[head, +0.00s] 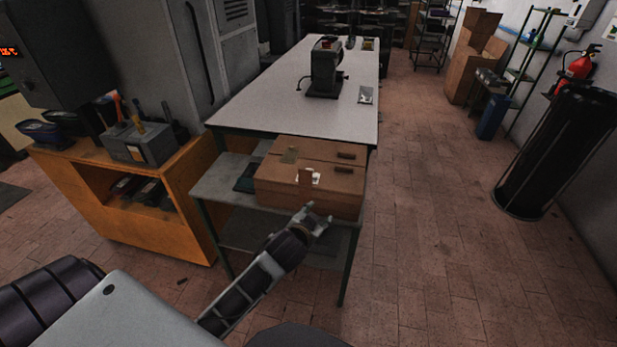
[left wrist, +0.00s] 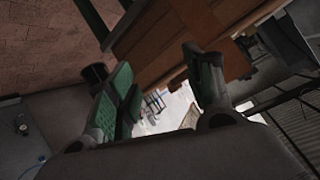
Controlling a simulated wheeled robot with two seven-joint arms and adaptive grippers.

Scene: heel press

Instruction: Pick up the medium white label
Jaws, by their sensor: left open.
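A small white label-like patch (head: 316,178) shows on the front of a brown cardboard box (head: 275,187), beside a strip of brown tape. Its size class is too small to tell. My left gripper (head: 316,214) is in front of the box's lower front side, below the white patch, and looks apart from it. In the left wrist view, my left gripper (left wrist: 158,95) has its two green-padded fingers spread with nothing between them. Brown surfaces, probably the box, fill the upper right there. My right gripper is not in view.
The box stands on a grey side shelf (head: 222,180) at the end of a long white table (head: 270,105). A dark machine (head: 324,70) and a small pale item (head: 366,95) are on the table. An orange cabinet (head: 160,222) stands left.

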